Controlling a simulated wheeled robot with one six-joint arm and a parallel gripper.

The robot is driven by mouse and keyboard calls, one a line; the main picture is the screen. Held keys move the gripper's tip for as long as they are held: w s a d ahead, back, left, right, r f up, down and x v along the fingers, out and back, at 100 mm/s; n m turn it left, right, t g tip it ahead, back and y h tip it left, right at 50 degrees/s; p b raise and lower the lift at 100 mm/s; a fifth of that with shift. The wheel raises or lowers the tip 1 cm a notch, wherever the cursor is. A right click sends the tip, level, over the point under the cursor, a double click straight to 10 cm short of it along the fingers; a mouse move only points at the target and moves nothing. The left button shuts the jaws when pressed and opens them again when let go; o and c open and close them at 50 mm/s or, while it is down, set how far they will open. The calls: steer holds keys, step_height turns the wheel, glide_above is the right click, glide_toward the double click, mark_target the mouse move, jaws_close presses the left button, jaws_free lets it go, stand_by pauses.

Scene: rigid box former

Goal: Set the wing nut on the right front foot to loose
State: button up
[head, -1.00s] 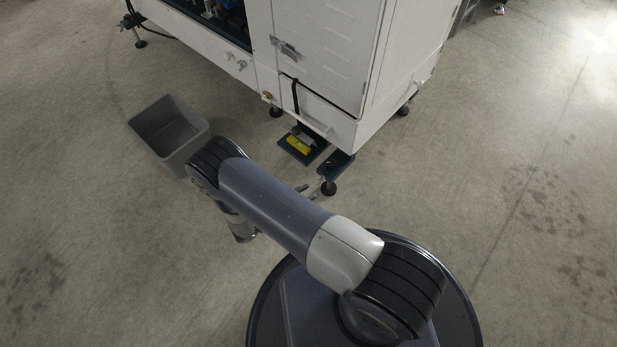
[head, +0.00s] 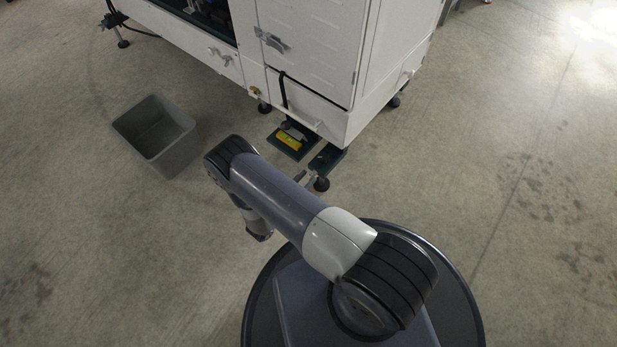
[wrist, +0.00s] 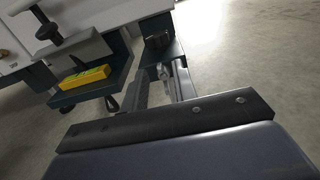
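I cannot make out the wing nut for certain; a small silvery piece (wrist: 163,73) shows between my fingertips in the wrist view. My gripper (wrist: 162,78) is open, its two fingers apart and pointing at the bracket.
A yellow level (head: 287,141) lies on another green plate left of the foot; it also shows in the wrist view (wrist: 85,77). The white machine cabinet (head: 310,50) stands behind. A grey bin (head: 158,137) stands at left. The floor at right is clear.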

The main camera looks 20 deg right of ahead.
steer(key=shift+x, duration=1)
steer(key=shift+c, duration=0.4)
jaws_close()
